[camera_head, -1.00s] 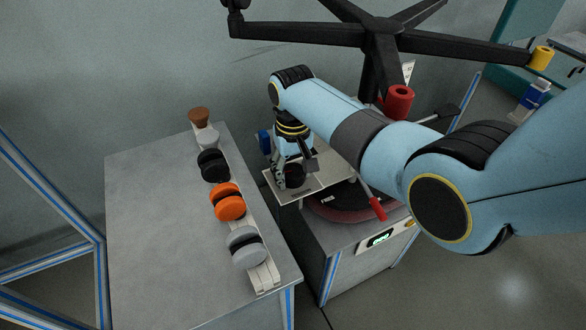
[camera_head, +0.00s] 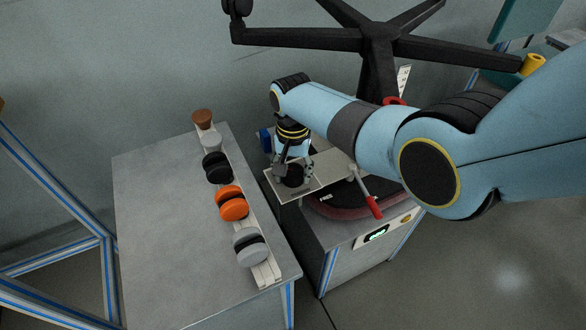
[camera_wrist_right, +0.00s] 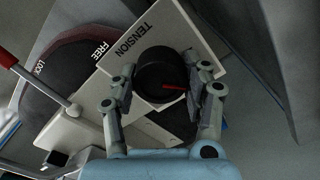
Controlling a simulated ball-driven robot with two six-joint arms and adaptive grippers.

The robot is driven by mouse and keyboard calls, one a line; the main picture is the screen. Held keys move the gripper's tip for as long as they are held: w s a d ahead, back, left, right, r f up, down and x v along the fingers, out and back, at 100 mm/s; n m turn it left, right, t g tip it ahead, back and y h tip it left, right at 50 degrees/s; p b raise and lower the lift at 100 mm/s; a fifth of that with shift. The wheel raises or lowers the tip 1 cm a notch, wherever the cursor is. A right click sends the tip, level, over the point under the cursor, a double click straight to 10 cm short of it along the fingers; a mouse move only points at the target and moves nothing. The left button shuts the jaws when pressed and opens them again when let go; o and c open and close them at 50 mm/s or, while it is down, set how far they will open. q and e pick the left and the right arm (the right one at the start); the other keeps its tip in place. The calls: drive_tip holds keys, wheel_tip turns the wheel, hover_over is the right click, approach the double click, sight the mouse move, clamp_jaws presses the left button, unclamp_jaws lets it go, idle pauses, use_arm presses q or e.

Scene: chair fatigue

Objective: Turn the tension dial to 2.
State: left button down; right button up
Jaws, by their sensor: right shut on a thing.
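The tension dial (camera_wrist_right: 161,75) is a round black knob with a red pointer mark, on a pale plate (camera_wrist_right: 110,66) lettered TENSION. In the head view the dial (camera_head: 293,181) sits at the plate's near left part. My right gripper (camera_wrist_right: 160,92) is shut on the dial, with one finger on each side of it. In the head view my right gripper (camera_head: 294,172) reaches down onto the dial from above. The scale numbers around the dial cannot be read. My left gripper is not in view.
A red-handled lever (camera_head: 369,196) stands right of the plate, by a dark round disc marked LOCK and FREE (camera_wrist_right: 62,72). A table (camera_head: 165,215) at left bears a rack of casters, including an orange one (camera_head: 232,203). A black chair base (camera_head: 380,40) hangs behind.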

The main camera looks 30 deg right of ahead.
sight(293, 170)
idle(0.4)
drive_tip(key=o, duration=1.2)
drive_tip(key=shift+c, duration=0.2)
drive_tip(key=shift+r, duration=0.1)
wheel_tip(293, 170, up, 12)
